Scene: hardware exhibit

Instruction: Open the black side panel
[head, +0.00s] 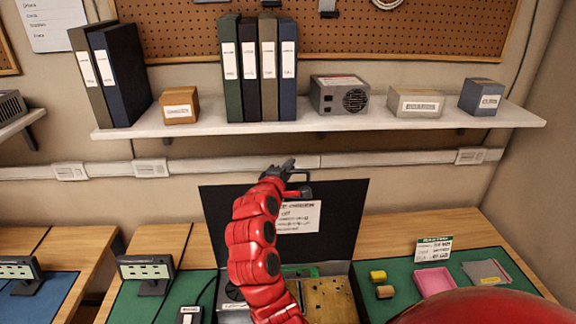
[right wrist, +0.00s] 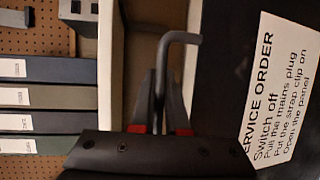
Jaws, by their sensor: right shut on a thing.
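The black side panel (head: 342,207) stands raised at the back of the computer case, with a white service order sheet (head: 298,217) on its face. The case's inside shows below it, with a gold-brown board (head: 328,300) and a grey metal unit partly behind my arm. My right gripper (head: 285,169) is at the panel's top edge. In the right wrist view its fingers (right wrist: 160,100) are shut on a grey bent handle (right wrist: 168,50), beside the black panel (right wrist: 222,60). My left gripper is not in view.
A wall shelf (head: 420,119) with binders (head: 259,70) and small boxes is just above and behind the panel.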

